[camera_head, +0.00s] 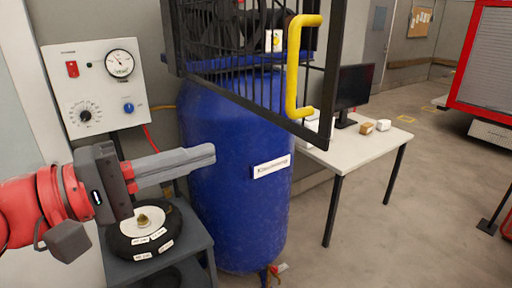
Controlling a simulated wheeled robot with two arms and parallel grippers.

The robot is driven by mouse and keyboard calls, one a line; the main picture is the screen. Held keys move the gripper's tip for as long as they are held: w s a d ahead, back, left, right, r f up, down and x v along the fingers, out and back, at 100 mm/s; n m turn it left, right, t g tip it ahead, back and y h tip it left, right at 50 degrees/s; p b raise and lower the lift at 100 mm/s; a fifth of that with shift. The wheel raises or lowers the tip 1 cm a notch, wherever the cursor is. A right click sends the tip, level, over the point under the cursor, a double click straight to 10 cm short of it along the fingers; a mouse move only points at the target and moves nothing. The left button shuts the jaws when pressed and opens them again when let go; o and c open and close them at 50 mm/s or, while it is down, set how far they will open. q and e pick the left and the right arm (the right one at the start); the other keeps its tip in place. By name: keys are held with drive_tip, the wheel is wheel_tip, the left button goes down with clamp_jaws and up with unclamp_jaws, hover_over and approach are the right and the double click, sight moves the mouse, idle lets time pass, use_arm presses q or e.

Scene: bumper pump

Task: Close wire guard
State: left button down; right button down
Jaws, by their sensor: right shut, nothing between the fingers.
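The wire guard (322,85) is a black-framed barred door at the top centre. It stands swung open, its free edge out to the right of the blue tank. A yellow handle (293,68) is fixed upright near that free edge. My right gripper (212,154) reaches in from the left edge on its red arm. Its grey fingers are together and empty, pointing right in front of the blue tank (235,190). It is below and left of the handle and apart from the guard. My left gripper is out of view.
A white control box (95,85) with a gauge hangs at the left. A small grey stand (190,240) holds a black round object with a white top. A white table (365,145) with a monitor stands behind right. Open floor lies at the right.

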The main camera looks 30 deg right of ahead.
sight(298, 128)
drive_tip(key=d+p, duration=0.2)
drive_tip(key=d, duration=0.2)
drive_tip(key=d+p, duration=0.2)
drive_tip(key=d, duration=0.2)
drive_tip(key=w+d+p, duration=0.1)
drive_tip(key=d+p, duration=0.2)
drive_tip(key=d, duration=0.2)
drive_tip(key=shift+w+d+r, duration=0.1)
drive_tip(key=shift+r, duration=0.05)
drive_tip(key=shift+d, duration=0.4)
drive_tip(key=shift+f, duration=0.2)
